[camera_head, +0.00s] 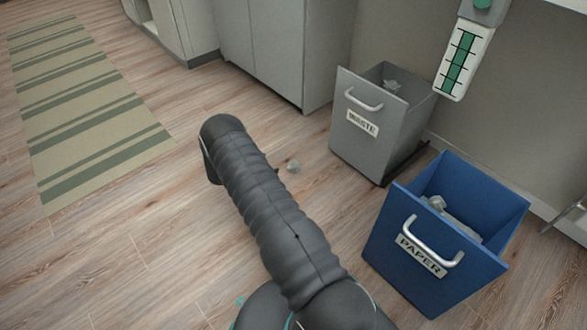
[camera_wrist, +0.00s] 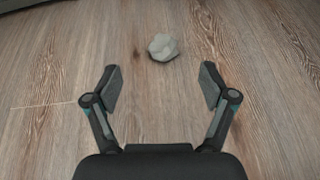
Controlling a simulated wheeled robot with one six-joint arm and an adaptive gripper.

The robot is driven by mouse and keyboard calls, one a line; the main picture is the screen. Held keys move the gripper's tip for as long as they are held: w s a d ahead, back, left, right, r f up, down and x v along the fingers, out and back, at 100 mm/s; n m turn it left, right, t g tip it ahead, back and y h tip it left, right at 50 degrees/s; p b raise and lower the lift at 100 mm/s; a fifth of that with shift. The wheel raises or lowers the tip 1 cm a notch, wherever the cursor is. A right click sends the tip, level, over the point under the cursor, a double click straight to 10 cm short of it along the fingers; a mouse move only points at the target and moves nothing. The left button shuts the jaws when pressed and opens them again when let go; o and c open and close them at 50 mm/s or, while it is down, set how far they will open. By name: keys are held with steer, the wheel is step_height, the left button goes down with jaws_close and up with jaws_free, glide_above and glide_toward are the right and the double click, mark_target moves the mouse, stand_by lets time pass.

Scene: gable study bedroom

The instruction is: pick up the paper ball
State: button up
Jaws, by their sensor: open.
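A small grey-white crumpled paper ball (camera_head: 293,166) lies on the wood floor, just right of my arm in the head view. In the wrist view the paper ball (camera_wrist: 163,47) lies ahead of my gripper (camera_wrist: 160,88), a little beyond the fingertips and near the middle between them. The two fingers are spread wide with nothing between them.
A grey bin labelled WASTE (camera_head: 345,135) and a blue bin labelled PAPER (camera_head: 385,245) stand to the right, both with crumpled things inside. Grey cabinets (camera_head: 262,50) stand behind. A striped rug (camera_head: 75,110) lies at left. The floor around the ball is clear.

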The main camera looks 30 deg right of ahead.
mark_target(290, 167)
step_height(290, 167, down, 4)
steer(key=shift+s+d+r+n, duration=0.1)
steer(key=shift+s+r+n, duration=0.1)
steer(key=shift+n, duration=0.2)
steer(key=shift+d+f, duration=0.2)
steer(key=shift+f, duration=0.1)
steer(key=b+x, duration=0.1)
steer(key=x, duration=0.7)
steer(key=shift+w+d, duration=0.15)
steer(key=x, duration=0.4)
steer(key=shift+f+b, duration=0.3)
steer(key=shift+b, duration=0.05)
steer(key=shift+d+f, duration=0.1)
steer(key=shift+d, duration=0.4)
steer(key=c, duration=0.9)
